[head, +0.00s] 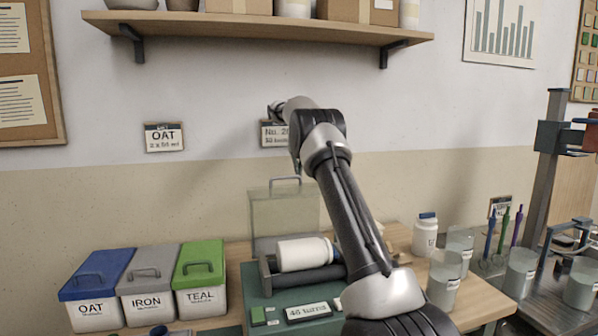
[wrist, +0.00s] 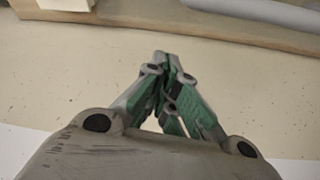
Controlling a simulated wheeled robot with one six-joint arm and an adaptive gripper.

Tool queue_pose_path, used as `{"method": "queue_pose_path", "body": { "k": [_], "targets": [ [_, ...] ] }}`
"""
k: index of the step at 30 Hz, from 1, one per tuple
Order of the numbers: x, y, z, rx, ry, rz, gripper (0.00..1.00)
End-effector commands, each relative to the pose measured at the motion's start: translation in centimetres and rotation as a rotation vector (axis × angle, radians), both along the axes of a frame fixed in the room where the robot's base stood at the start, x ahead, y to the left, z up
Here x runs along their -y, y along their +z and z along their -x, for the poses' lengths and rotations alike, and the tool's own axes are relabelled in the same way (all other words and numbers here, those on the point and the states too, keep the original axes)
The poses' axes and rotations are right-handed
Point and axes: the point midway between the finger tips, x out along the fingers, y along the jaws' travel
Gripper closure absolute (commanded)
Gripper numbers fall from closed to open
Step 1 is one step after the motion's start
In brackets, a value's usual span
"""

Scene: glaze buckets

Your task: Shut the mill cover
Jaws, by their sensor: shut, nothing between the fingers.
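The mill is a green-based machine (head: 262,309) on the table with dark rollers (head: 332,273). A white jar (head: 300,254) lies on the rollers. Its see-through greenish cover (head: 268,214) stands upright behind the rollers, open, with a grey handle (head: 285,181) on its top edge. My gripper (head: 274,111) is above and behind the cover, close to the wall and partly hidden by my arm. In the wrist view my gripper's fingertips (wrist: 162,57) are together and empty, in front of the beige wall. The cover cannot be made out in that view.
Lidded buckets stand left of the mill: blue OAT (head: 92,290), grey IRON (head: 147,286) and green TEAL (head: 200,275). A shelf (head: 260,28) overhangs the wall above. A white bottle (head: 425,234) and clear beakers (head: 444,280) stand right of my arm.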

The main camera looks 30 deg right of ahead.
Motion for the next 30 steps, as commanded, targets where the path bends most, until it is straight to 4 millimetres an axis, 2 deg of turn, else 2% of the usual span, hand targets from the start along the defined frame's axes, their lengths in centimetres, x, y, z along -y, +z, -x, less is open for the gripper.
{"method": "queue_pose_path", "body": {
  "k": [1,9,24,30],
  "targets": [
    [-0.4,0.5,0.7,0.001,0.001,0.001,1.0],
    [-1.6,0.5,3.1,-0.001,0.002,0.0,1.0],
    [-1.8,0.5,3.6,0.002,0.001,0.0,1.0],
    [-0.8,0.9,4.3,0.026,0.0,0.005,1.0]
  ]
}}
